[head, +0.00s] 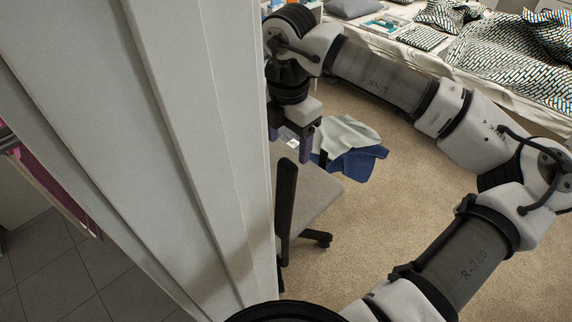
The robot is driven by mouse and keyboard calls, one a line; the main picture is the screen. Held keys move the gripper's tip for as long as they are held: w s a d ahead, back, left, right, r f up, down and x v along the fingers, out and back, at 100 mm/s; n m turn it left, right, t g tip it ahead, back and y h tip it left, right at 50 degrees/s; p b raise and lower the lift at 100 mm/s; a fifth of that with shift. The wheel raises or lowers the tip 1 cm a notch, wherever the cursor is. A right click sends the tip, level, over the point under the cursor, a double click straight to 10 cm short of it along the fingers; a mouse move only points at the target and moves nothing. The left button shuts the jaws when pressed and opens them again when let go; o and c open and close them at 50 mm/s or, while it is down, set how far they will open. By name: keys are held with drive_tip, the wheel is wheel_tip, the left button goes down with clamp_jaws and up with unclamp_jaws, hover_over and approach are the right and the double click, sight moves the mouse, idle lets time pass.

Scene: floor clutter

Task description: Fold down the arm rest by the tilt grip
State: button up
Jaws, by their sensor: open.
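A grey office chair (318,193) stands partly behind the white wall edge, with its seat and a dark caster base showing. A long black part (286,205), which looks like its arm rest, runs along the seat's left side. I cannot make out the tilt grip, and I cannot tell the arm rest's exact tilt. My gripper (289,146) is open, with purple fingers pointing down, and appears just above the far end of the black part in the picture. I see nothing between its fingers. I cannot tell whether it touches the chair.
The white wall edge or panel (150,130) fills the left and hides part of the chair. White and blue cloths (358,160) lie on the carpet behind the chair. A bed (450,45) with patterned bedding stands at the back right. Carpet (400,215) right of the chair is clear.

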sight(287, 162)
wheel_tip(287, 162, down, 9)
drive_tip(key=shift+p, duration=0.65)
drive_tip(key=shift+a, duration=0.1)
drive_tip(key=c, duration=1.4)
